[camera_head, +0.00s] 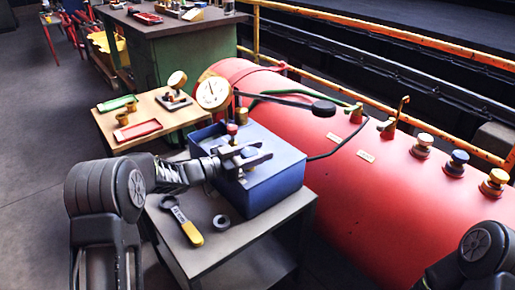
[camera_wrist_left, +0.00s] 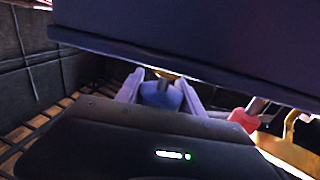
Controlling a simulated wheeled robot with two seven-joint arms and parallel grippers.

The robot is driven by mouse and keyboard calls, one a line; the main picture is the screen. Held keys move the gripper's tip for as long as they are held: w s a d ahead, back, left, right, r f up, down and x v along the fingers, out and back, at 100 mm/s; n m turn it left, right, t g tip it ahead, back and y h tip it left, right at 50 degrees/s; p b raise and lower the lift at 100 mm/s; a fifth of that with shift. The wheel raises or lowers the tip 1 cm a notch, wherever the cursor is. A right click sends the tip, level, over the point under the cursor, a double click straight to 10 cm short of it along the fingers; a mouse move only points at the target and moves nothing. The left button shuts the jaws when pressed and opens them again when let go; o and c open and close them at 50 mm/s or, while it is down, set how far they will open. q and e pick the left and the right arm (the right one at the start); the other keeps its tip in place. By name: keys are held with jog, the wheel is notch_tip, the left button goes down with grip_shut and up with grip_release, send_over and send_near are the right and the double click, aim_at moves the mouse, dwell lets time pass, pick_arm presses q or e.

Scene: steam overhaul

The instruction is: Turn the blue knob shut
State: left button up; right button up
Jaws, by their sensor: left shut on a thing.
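My left gripper (camera_head: 243,162) reaches in from the left over the top of a blue box (camera_head: 276,183) on the small grey table. In the left wrist view its two fingers (camera_wrist_left: 160,94) are shut on a blue knob (camera_wrist_left: 160,97), one finger on each side. In the head view the gripper hides this knob. A red knob (camera_head: 232,128) stands just behind the gripper and also shows beside the fingers in the wrist view (camera_wrist_left: 243,121). Part of my right arm shows at the lower right of the head view, but its gripper is out of view.
A round gauge (camera_head: 212,93) stands behind the box. A red tank (camera_head: 365,185) fills the right, with another blue-topped fitting (camera_head: 457,161) among brass ones.

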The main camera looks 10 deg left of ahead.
dwell(0.3)
pick_arm(q)
jog(key=o, duration=1.4)
jog(key=p+v, duration=0.1)
jog(key=v, duration=0.6)
jog(key=shift+a, duration=0.25)
jog(key=shift+s+a, duration=0.1)
jog(key=shift+s, duration=0.1)
